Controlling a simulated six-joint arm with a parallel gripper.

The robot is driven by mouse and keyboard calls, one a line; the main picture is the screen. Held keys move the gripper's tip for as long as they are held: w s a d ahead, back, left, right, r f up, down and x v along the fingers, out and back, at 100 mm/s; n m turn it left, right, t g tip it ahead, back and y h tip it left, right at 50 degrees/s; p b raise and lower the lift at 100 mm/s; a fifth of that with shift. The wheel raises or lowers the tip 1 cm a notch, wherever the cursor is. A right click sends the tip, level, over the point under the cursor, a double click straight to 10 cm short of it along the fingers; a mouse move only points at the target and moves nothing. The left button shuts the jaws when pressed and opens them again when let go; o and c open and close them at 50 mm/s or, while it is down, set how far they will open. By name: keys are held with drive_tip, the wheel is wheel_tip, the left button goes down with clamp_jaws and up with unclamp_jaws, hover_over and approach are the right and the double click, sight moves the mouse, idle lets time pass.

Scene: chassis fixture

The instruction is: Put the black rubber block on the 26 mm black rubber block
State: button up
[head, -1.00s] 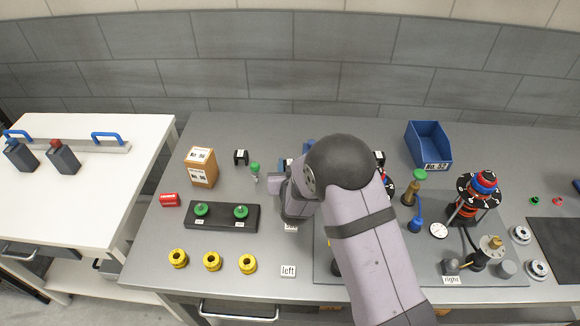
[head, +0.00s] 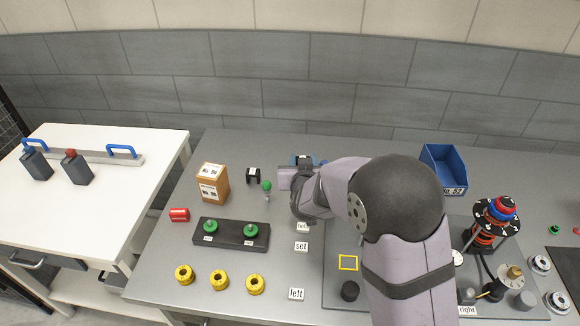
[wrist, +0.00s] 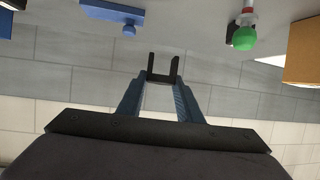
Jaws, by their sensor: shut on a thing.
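Another black block (head: 253,174) with a white label stands on the bench, left of my wrist. It shows partly behind the green ball in the wrist view (wrist: 231,32). Its label is too small to read, so I cannot tell if it is the 26 mm one.
A green ball on a stem (head: 266,186) stands close to the bench block. A black tray with green knobs (head: 232,234) lies in front. My arm covers the middle of the bench.

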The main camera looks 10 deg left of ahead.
drive_tip(key=shift+s+a+r+p, duration=0.1)
drive_tip(key=shift+a+r+p, duration=0.1)
drive_tip(key=shift+r+p, duration=0.15)
drive_tip(key=shift+s+a+p, duration=0.2)
drive_tip(key=shift+a+p, duration=0.1)
drive_tip(key=shift+p, duration=0.15)
drive_tip(key=s+a+y+p, duration=0.1)
drive_tip(key=a+p, duration=0.1)
drive_tip(key=p, duration=0.1)
wheel_tip(320, 180, up, 4)
drive_tip(key=n+y+p, duration=0.3)
drive_tip(key=p, duration=0.1)
hover_over(253, 174)
drive_tip(key=shift+g, duration=0.5)
drive_tip(key=shift+w+f+p, duration=0.1)
drive_tip(key=shift+f+p, duration=2)
drive_tip(key=shift+f, duration=3.1)
drive_tip(key=shift+f, duration=0.2)
drive_tip(key=o, duration=1)
